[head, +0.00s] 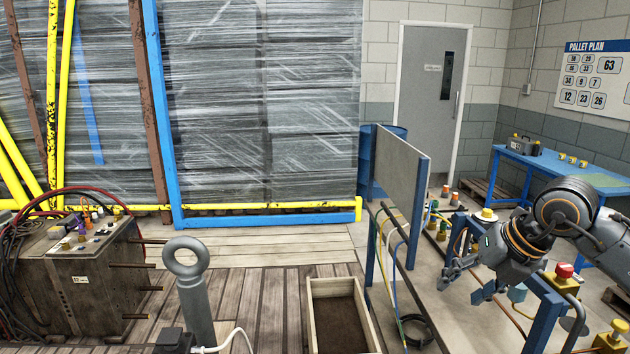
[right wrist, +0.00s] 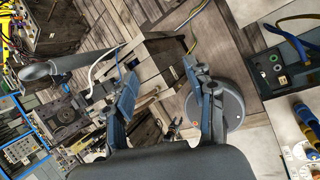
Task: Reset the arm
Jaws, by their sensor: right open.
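My right arm comes in from the right edge of the head view, bent, with its dark grey links and orange rings above the floor. My right gripper (head: 463,283) is open and empty, its fingers pointing down and left, right of the upright grey panel. In the right wrist view the two fingers of the gripper (right wrist: 162,82) stand wide apart with nothing held between them. My left arm and left gripper do not show.
A grey panel on blue posts (head: 400,190) stands left of the gripper. A wooden box (head: 312,305) sits front centre. A machine with cables (head: 75,280) stands left. A blue table (head: 540,165) and a grey door (head: 425,60) are behind. Wooden planks lie open mid-floor.

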